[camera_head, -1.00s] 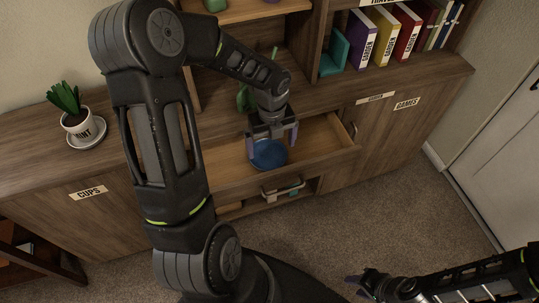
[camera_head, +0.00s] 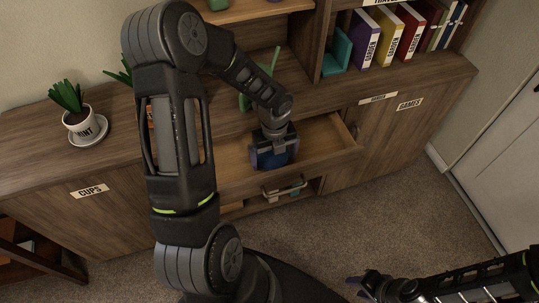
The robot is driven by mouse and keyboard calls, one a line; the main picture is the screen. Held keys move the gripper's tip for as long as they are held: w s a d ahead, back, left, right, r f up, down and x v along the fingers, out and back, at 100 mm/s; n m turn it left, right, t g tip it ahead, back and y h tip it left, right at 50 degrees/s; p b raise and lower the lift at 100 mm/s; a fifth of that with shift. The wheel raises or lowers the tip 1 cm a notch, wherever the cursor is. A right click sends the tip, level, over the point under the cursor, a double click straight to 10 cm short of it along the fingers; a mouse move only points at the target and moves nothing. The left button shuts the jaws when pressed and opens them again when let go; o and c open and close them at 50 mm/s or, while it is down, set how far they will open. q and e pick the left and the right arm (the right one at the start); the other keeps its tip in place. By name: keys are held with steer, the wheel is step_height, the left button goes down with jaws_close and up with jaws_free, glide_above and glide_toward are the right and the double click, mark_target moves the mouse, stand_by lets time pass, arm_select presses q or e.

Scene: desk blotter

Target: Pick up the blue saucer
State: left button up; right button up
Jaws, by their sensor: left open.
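The blue saucer (camera_head: 276,160) lies in the open drawer (camera_head: 322,150), and only a small part of it shows between and below my gripper. My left gripper (camera_head: 274,162) points down into the drawer, right over the saucer, with its fingers apart on either side of the visible blue. I cannot tell whether the fingers touch the saucer. My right gripper (camera_head: 357,286) is low at the bottom right, over the carpet, far from the saucer, with its fingertips apart and nothing between them.
A potted plant labelled MINT (camera_head: 79,121) stands on a white saucer (camera_head: 98,133) at the left. A green object (camera_head: 272,62) stands behind the drawer. Coloured binders (camera_head: 385,38) fill the right shelf.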

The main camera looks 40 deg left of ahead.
mark_target(266, 167)
arm_select(q)
steer(key=shift+f, duration=0.8)
steer(key=c, duration=1.1)
steer(key=shift+r, duration=0.2)
steer(key=shift+c, duration=0.2)
steer(key=shift+r, duration=0.5)
steer(key=s, duration=0.3)
steer(key=shift+s+f+b, duration=0.1)
steer(key=shift+s+b, duration=0.25)
steer(key=shift+s, duration=0.05)
step_height(266, 167, up, 14)
steer(key=shift+s+f+p, duration=0.1)
steer(key=shift+p, duration=1.1)
